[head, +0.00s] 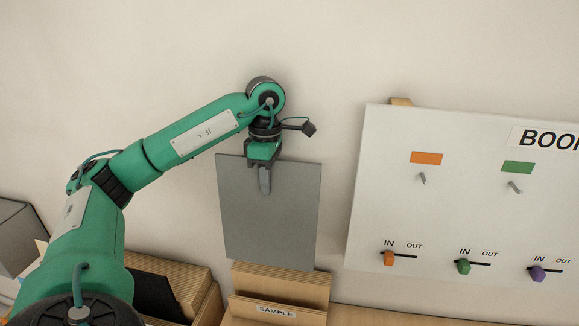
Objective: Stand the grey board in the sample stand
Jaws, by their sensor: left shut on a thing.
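The grey board (285,215) is a flat, upright rectangle, tilted very slightly. My left gripper (265,183) is shut on its top edge, with one finger showing on the near face. The wooden sample stand (290,282), with a label reading SAMPLE on its front, stands below the board. The board's lower edge shows just at the top of the stand's rear part. I cannot tell whether they touch or whether the board is in a slot. My right gripper is not in view.
A white booth panel (390,200) with hooks, coloured tags and several coloured knobs stands at the right. Wooden boxes (185,280) with a dark sheet (155,295) are at the lower left. A grey box (15,235) is at the far left. The wall behind is bare.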

